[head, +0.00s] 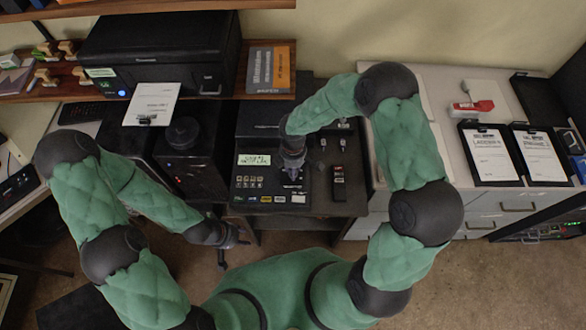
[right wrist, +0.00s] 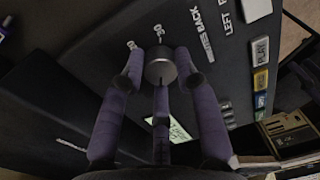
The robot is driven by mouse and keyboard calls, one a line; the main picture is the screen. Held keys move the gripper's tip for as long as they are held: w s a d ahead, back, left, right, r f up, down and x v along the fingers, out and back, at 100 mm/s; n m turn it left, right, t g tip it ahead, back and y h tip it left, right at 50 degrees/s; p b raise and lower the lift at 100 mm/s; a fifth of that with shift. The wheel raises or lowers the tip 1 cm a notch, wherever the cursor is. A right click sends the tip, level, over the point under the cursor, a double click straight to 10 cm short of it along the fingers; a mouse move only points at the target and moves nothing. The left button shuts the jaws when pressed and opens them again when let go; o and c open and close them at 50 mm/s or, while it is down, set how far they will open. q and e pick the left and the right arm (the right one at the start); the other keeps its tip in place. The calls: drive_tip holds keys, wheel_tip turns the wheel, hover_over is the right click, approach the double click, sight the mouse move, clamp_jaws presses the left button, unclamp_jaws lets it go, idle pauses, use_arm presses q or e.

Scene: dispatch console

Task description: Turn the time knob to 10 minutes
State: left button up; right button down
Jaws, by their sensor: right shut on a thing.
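The dispatch console (head: 245,143) is a dark panel with a lit display (head: 254,160) and rows of keys. In the right wrist view, a round grey knob (right wrist: 160,66) stands on its dark panel, with small white numbers beside it. My right gripper (right wrist: 161,76) has its purple fingers around the knob and is shut on it. In the head view this gripper (head: 292,172) is over the console and hides the knob. Which number the knob points to cannot be read. My left gripper (head: 236,240) hangs empty with spread fingers, in front of the desk and left of the console.
A black handset (head: 338,184) lies right of the console keys. A printer (head: 155,55) stands at the back left, with a paper sheet (head: 152,104) before it. Two clipboards (head: 488,155) (head: 541,155) lie on the right cabinet. Open floor lies in front.

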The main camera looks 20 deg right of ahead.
drive_tip(key=m+b, duration=0.1)
drive_tip(key=m, duration=0.1)
drive_tip(key=shift+f+m+b, duration=0.1)
drive_tip(key=shift+m+b, duration=0.3)
drive_tip(key=m+b, duration=0.2)
drive_tip(key=m, duration=0.1)
drive_tip(key=shift+m, duration=0.3)
drive_tip(key=m+b, duration=0.2)
drive_tip(key=m, duration=0.3)
drive_tip(key=shift+s+b, duration=0.1)
drive_tip(key=shift+b, duration=0.3)
drive_tip(key=c, duration=0.9)
unclamp_jaws()
drive_tip(key=shift+d+r, duration=0.1)
drive_tip(key=shift+r, duration=0.1)
